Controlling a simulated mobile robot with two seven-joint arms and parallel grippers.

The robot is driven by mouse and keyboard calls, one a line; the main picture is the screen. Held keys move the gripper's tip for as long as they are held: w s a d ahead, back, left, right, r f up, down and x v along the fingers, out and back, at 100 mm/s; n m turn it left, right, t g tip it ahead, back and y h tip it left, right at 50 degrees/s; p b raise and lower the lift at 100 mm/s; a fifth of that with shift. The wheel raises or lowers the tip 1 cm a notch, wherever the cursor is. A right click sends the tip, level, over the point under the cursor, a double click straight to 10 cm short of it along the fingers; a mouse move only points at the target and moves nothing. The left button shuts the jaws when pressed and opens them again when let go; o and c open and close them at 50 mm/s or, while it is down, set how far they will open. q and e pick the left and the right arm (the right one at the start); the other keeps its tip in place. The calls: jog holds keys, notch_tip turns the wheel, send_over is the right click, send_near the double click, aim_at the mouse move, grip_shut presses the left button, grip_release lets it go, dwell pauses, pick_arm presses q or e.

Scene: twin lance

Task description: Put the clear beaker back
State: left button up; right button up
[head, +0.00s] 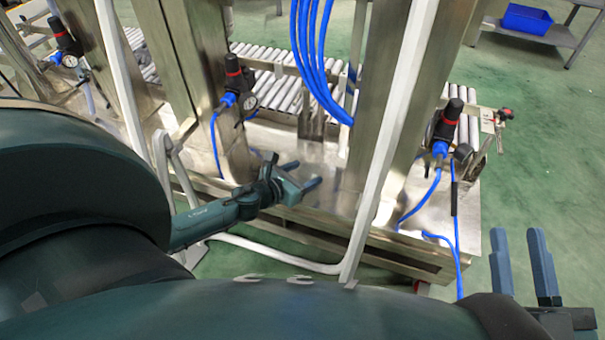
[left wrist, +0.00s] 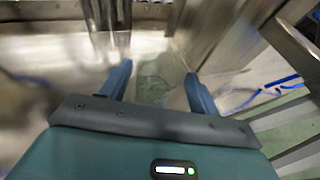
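I cannot make out the clear beaker in either view. My left gripper (head: 308,172) reaches in among the metal frames in the head view, above a steel surface. Its two blue fingers stand apart with nothing between them. The left wrist view also shows the left gripper (left wrist: 158,70) with its fingers spread and empty, over a blurred background. My right gripper (head: 518,241) is at the lower right of the head view. Its fingers point up, with a gap between them and nothing held.
Steel posts (head: 385,90) and a white bent tube (head: 395,130) stand close around my left arm. Blue hoses (head: 312,60) and black-and-red regulators (head: 447,122) hang nearby. A roller conveyor (head: 285,88) lies behind. A blue bin (head: 526,19) sits far right; green floor (head: 550,150) is clear.

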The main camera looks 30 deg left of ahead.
pick_arm(q)
jog(key=shift+o, duration=0.8)
jog(key=shift+r, duration=0.1)
jog(key=shift+r, duration=0.2)
jog(key=p+v, duration=0.2)
jog(key=v, duration=1)
pick_arm(e)
jog(key=shift+s+f+m+g+h, duration=0.2)
jog(key=shift+f+m+g+h, duration=0.1)
jog(key=shift+f+h, duration=0.25)
pick_arm(q)
jog(key=shift+s+f, duration=0.1)
pick_arm(e)
jog(key=shift+d, duration=0.1)
